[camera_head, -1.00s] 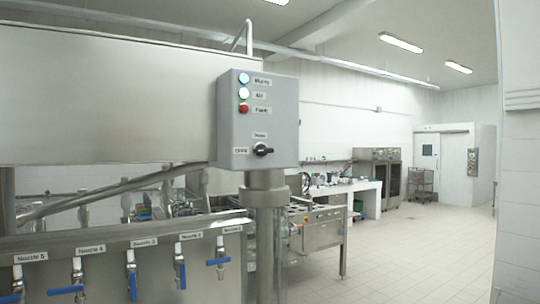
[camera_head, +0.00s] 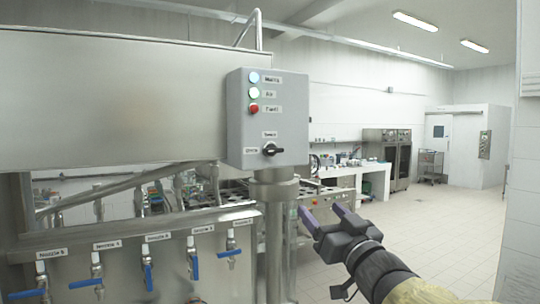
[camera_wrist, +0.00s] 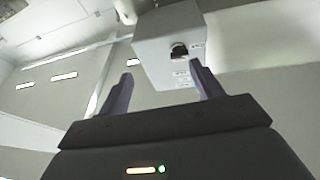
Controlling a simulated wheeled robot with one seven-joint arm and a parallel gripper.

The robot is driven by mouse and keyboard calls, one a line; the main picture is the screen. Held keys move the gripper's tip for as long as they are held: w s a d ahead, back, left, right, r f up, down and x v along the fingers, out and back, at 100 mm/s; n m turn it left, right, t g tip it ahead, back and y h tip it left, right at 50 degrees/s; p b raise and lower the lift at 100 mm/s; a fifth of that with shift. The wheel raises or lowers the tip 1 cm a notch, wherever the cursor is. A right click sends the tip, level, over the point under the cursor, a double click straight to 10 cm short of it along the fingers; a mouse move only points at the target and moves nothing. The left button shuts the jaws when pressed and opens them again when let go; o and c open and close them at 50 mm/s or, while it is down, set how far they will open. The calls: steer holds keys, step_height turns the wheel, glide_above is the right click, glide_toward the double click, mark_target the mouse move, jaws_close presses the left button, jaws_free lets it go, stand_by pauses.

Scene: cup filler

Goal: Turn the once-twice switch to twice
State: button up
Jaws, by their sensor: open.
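The once-twice switch is a black rotary knob (camera_head: 271,149) low on the front of a grey control box (camera_head: 291,112). One label sits above the knob and one to its left; their print is too blurred to read surely. The knob's handle looks about horizontal. My gripper (camera_head: 321,211) is open and empty, below and to the right of the box, apart from it. In the wrist view, the box (camera_wrist: 150,52) and its knob (camera_wrist: 179,49) appear upside down beyond my open fingers (camera_wrist: 161,75).
Blue, pale and red round buttons (camera_head: 253,93) line the box above the knob. The box stands on a metal post (camera_head: 275,230). A steel tank (camera_head: 110,100) and several blue-handled nozzles (camera_head: 194,262) lie to the left. Open floor (camera_head: 440,230) lies to the right.

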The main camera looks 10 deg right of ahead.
mark_target(276, 152)
steer(key=r+y, duration=0.1)
steer(key=s+r+n+y, duration=0.1)
steer(key=a+r+n+y, duration=0.1)
steer(key=r, duration=0.1)
steer(key=shift+s+a, duration=0.1)
steer(key=shift+s, duration=0.25)
steer(key=p+x, duration=0.2)
steer(key=x, duration=0.3)
steer(key=p+x, duration=0.3)
steer(key=x, duration=0.3)
steer(key=p+x, duration=0.2)
steer(key=x, duration=0.3)
steer(key=shift+r+p, duration=0.3)
steer(key=shift+p, duration=0.05)
steer(key=shift+w+a+r, duration=0.1)
steer(key=shift+w+a, duration=0.05)
steer(key=shift+w, duration=0.45)
steer(key=c, duration=1)
